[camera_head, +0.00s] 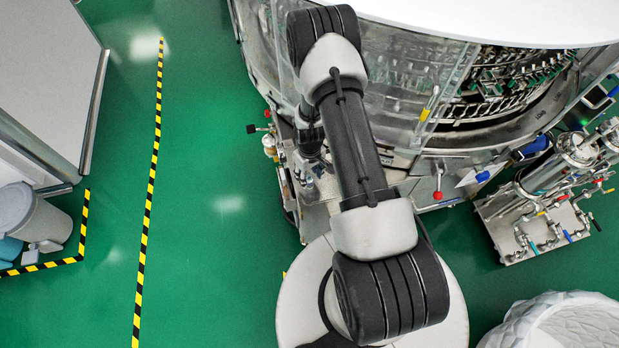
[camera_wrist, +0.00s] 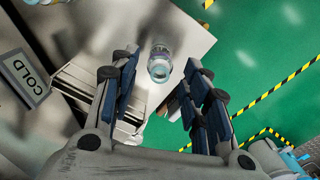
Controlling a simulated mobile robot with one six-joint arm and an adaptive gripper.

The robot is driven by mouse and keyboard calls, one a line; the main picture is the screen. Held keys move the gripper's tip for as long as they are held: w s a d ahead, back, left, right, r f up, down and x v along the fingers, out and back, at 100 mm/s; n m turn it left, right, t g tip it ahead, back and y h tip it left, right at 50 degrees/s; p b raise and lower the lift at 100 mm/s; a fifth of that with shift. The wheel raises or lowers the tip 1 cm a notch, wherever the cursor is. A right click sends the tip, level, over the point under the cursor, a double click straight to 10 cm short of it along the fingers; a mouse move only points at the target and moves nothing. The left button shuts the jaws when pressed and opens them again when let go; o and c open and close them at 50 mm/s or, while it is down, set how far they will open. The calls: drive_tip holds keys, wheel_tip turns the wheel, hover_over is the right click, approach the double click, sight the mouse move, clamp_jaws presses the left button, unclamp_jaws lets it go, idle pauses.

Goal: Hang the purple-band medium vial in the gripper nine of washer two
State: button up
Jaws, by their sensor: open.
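A small clear vial (camera_wrist: 160,65) is in the wrist view, just beyond the fingertips and between them. Its round end faces the camera. The washer (camera_head: 400,95) is the large round steel and glass machine in the head view. Its open side shows a ring of small clamps (camera_head: 515,80). I cannot read any clamp numbers. My arm covers part of the washer's left side, and my gripper is hidden in the head view.
A pale surface (camera_wrist: 110,20) lies around the vial, with a COLD sign (camera_wrist: 25,77) at left. A valve stand (camera_head: 545,195) is at right in the head view. A grey bin (camera_head: 35,215) stands at left. Green floor with striped tape is clear between.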

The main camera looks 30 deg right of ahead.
wheel_tip(320, 180, up, 7)
drive_tip(key=shift+r+p, duration=0.15)
drive_tip(key=shift+p, duration=0.75)
wheel_tip(320, 180, up, 13)
drive_tip(key=t, duration=0.1)
hover_over(310, 177)
drive_tip(key=w+a, duration=0.2)
drive_tip(key=w, duration=0.1)
drive_tip(key=s+a+r+t, duration=0.1)
drive_tip(key=s+a+r, duration=0.1)
drive_tip(key=r, duration=0.7)
drive_tip(key=s+a+r, duration=0.2)
drive_tip(key=a+r, duration=0.1)
drive_tip(key=r, duration=0.5)
drive_tip(key=s+a+r+t, duration=0.1)
drive_tip(key=s+a+r, duration=0.1)
drive_tip(key=s+r, duration=0.4)
drive_tip(key=s+a+r+m+t, duration=0.1)
drive_tip(key=s+a+r, duration=0.2)
drive_tip(key=s+r, duration=0.4)
drive_tip(key=s, duration=0.5)
drive_tip(key=shift+s+a+r+t, duration=0.25)
drive_tip(key=shift+s+a+t, duration=0.05)
drive_tip(key=shift+s+a, duration=0.05)
